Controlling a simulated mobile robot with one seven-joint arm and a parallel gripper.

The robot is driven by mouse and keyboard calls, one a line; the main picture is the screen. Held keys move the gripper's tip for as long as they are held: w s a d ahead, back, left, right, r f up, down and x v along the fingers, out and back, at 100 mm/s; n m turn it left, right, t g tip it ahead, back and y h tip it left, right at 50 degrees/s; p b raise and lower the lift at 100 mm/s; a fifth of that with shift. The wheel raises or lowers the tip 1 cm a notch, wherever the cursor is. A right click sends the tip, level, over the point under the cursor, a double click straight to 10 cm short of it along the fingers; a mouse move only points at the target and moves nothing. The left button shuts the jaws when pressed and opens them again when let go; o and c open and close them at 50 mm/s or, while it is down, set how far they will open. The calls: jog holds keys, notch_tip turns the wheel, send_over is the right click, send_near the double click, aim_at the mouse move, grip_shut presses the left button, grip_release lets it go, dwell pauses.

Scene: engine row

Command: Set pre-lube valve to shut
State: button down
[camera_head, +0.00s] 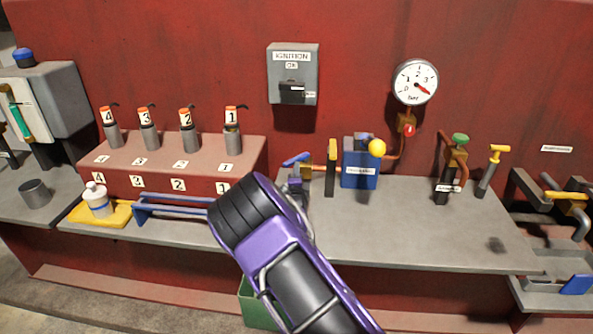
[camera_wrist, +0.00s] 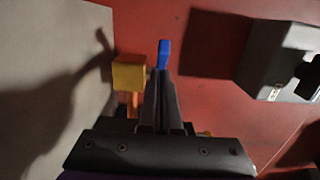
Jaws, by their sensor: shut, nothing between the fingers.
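My gripper (camera_wrist: 162,82) is shut and empty in the wrist view. A blue lever handle (camera_wrist: 164,53) shows just past its fingertips; contact cannot be told. In the head view the blue handle (camera_head: 296,159) is at the left end of a brass pipe fitting, with an upright yellow lever (camera_head: 332,167) to its right. A yellow block (camera_wrist: 130,72), left of the fingers in the wrist view, may be that lever's end. The fitting joins a blue box (camera_head: 361,165) whose label is too small to read. No readable label shows which handle is the pre-lube valve. My wrist hides part of the bench.
The grey ignition box (camera_head: 292,75) is on the red wall above; it also shows in the wrist view (camera_wrist: 282,62). A pressure gauge (camera_head: 415,82) is at the upper right. A green-knobbed valve (camera_head: 459,142) stands farther right. The bench front (camera_head: 420,240) is clear.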

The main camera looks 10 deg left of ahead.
jog(key=shift+w+a+m+h+b, duration=0.1)
jog(key=shift+a+m+h+b, duration=0.45)
jog(key=shift+h, duration=0.45)
jog(key=shift+w+a+m+h, duration=0.2)
jog(key=shift+a+m+h, duration=0.1)
jog(key=shift+a, duration=0.2)
jog(key=shift+s+d, duration=0.1)
